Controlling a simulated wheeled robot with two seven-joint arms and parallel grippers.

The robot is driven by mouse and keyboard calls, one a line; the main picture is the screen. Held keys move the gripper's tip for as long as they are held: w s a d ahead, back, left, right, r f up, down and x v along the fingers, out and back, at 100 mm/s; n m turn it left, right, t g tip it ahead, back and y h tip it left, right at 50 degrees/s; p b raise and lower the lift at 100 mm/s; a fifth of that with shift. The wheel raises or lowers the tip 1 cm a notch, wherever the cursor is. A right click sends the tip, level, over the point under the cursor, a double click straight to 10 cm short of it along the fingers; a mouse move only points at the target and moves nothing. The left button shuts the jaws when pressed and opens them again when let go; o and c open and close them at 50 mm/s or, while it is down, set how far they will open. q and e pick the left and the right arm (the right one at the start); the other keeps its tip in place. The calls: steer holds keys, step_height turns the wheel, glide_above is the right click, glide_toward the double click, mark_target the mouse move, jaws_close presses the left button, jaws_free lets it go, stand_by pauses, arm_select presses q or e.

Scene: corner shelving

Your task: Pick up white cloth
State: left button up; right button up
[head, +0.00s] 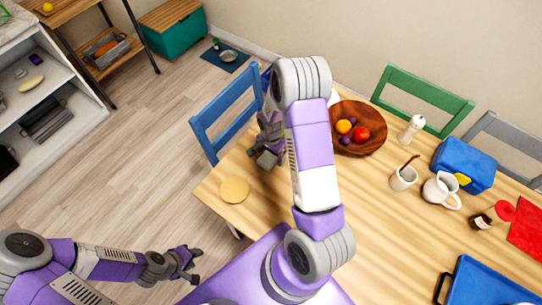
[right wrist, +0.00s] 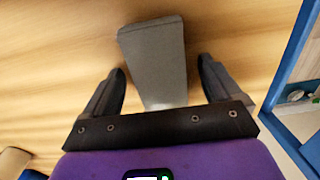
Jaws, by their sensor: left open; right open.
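No white cloth shows clearly. A small white patch (head: 334,97) shows behind my right arm beside the wooden bowl, mostly hidden, and I cannot tell what it is. My right gripper (head: 268,153) is open over the left end of the wooden table (head: 330,240). In the right wrist view a grey block-like object (right wrist: 155,62) lies on the table, its near end between the open fingers (right wrist: 160,85) with gaps on both sides. My left gripper (head: 190,263) is open and empty over the floor, left of the table.
A wooden bowl of fruit (head: 374,140), white mug (head: 403,179), white pitcher (head: 441,191), blue bag (head: 464,164) and blue tray (head: 490,285) occupy the table. A round yellow disc (head: 234,190) lies near its left edge. A blue chair (head: 228,115) stands behind that end.

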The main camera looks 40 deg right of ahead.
steer(key=c, duration=1.1)
steer(key=shift+r, duration=0.1)
steer(key=shift+c, duration=0.2)
step_height(320, 180, up, 10)
steer(key=p, duration=0.2)
steer(key=o, duration=0.4)
steer(key=shift+c, duration=1.4)
